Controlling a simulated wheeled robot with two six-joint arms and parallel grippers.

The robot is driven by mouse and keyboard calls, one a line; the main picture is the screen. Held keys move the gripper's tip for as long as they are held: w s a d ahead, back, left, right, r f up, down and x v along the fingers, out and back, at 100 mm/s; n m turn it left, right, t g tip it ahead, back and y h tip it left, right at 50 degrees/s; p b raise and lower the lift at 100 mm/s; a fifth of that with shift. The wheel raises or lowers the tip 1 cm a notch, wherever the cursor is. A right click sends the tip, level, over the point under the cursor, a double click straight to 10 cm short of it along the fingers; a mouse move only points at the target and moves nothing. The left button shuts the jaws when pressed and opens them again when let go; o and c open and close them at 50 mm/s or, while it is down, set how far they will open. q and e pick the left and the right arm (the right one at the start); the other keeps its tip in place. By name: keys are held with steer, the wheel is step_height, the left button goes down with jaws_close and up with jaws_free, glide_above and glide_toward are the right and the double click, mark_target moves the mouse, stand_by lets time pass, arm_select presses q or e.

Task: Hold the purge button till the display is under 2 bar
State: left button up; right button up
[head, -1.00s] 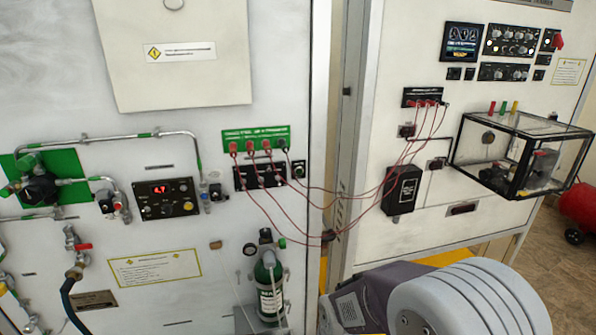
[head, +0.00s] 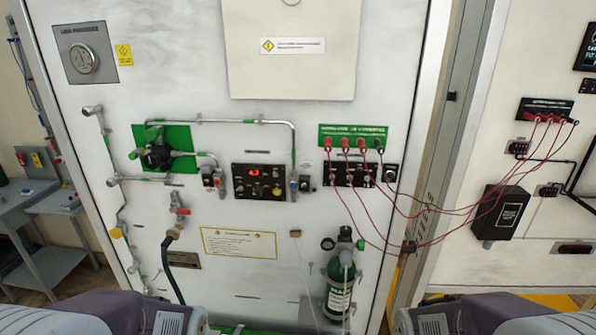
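The digits are too small to read now. Small knobs or buttons, one of them yellowish (head: 276,190), sit on the panel below the display. I cannot tell which is the purge button. Neither gripper is in view. Only parts of my two arms show at the bottom left and bottom right edges, well below the panel and apart from it.
Pipes and a valve on a green plate (head: 137,133) lie left of the panel. A red-handled valve with a dark hose (head: 171,270) hangs below left. A green cylinder (head: 341,293) stands lower right. Red leads (head: 410,217) sag across to the right cabinet.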

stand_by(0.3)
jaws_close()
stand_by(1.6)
